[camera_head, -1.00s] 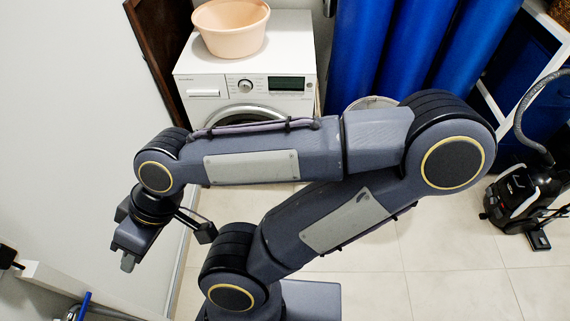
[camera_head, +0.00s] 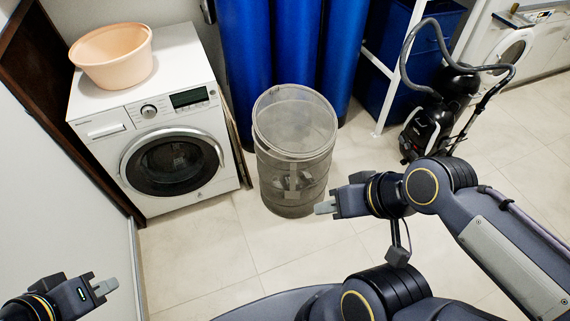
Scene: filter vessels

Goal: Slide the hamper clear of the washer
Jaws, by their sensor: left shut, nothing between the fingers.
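The hamper (camera_head: 292,165) is a grey mesh cylinder with a round open top, standing upright on the floor. Some dark items show dimly through its mesh. The white washer (camera_head: 213,120) stands to its left, its round dark door shut; a narrow gap with a thin upright panel lies between them. My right gripper (camera_head: 325,207) is at the hamper's lower right side, pointing left; I cannot tell whether it touches or whether its jaws are apart. My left gripper (camera_head: 105,288) is shut and empty at the lower left, well away from the hamper and in front of the washer.
A peach basin (camera_head: 112,58) sits on the washer. Tall blue rolls (camera_head: 285,45) stand behind the hamper. A black vacuum cleaner (camera_head: 435,125) with a grey hose stands to the right, beside a white-framed shelf (camera_head: 398,60). The tiled floor in front of the hamper is clear.

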